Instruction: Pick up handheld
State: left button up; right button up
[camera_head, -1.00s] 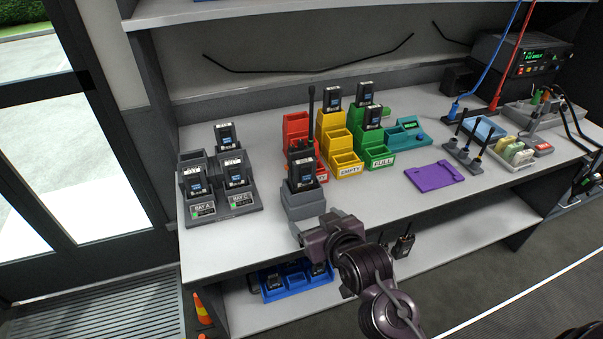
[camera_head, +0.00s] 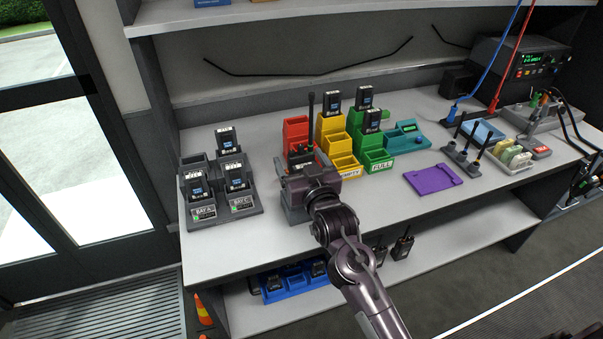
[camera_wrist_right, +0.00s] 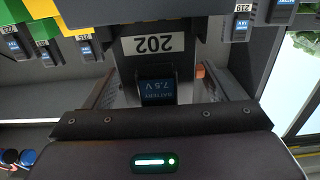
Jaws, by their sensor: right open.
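The black handheld (camera_head: 302,158) stands upright in a grey cradle near the front of the bench, antenna up. My right gripper (camera_head: 290,182) is in front of it and hides its lower part and most of the cradle. In the right wrist view the open right gripper (camera_wrist_right: 158,88) has one finger on each side of a dark battery (camera_wrist_right: 158,86) marked 7.5 V. An upside-down label 202 (camera_wrist_right: 153,45) shows above the battery in that picture. I cannot tell whether the fingers touch anything. My left gripper is not in view.
A grey charger (camera_head: 240,205) with several batteries stands to the left. Red (camera_head: 296,127), yellow (camera_head: 345,163) and green (camera_head: 378,158) bins stand close behind and to the right. A purple tray (camera_head: 433,179) lies farther right. The bench front between charger and cradle is clear.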

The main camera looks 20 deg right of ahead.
jog(key=shift+w, duration=0.6)
jog(key=c, duration=0.9)
